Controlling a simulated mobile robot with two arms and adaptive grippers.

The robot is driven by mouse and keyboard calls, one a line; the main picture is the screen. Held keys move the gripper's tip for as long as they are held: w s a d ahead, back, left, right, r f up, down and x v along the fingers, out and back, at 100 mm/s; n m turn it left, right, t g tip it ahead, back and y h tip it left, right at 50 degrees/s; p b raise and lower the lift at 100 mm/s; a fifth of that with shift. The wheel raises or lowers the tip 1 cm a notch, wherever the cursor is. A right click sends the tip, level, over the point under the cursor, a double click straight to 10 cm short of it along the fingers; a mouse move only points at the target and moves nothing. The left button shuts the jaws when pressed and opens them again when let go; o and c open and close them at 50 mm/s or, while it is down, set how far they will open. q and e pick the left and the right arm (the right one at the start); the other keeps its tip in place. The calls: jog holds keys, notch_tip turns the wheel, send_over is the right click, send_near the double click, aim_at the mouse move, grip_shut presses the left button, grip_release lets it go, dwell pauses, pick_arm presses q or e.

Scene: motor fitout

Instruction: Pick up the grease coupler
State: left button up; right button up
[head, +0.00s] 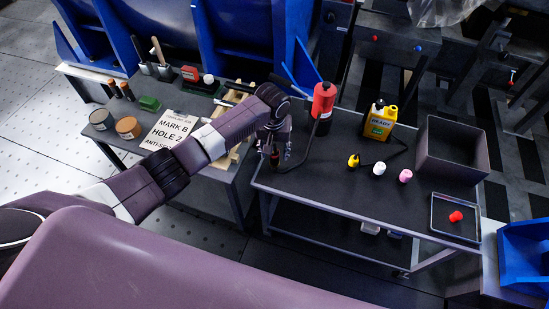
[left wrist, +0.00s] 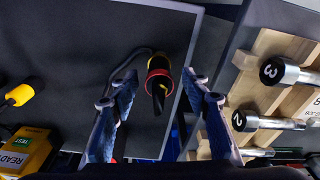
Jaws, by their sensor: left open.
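The grease coupler seems to be the small dark piece with red and yellow bands (left wrist: 158,76) on the dark table, with a thin dark hose beside it in the left wrist view. In the head view it shows as a small dark and orange piece (head: 275,159) near the table's left edge, partly hidden by my gripper. My left gripper (head: 280,150) is over it with the fingers apart. In the left wrist view the two blue-padded fingertips (left wrist: 159,86) stand on either side of the coupler, with gaps on both sides. My right gripper is not in view.
A red cylinder (head: 323,100) stands just right of my gripper, with a yellow READY container (head: 380,121) beyond it. Small yellow, white and pink bottles, a dark bin (head: 452,150) and a tray (head: 438,219) are farther right. A wooden rack with numbered sockets (left wrist: 244,82) lies beside the table.

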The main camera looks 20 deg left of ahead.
pick_arm(q)
jog(key=shift+w+f, duration=0.1)
jog(key=shift+f, duration=0.5)
grip_shut()
jog(key=shift+r, duration=0.15)
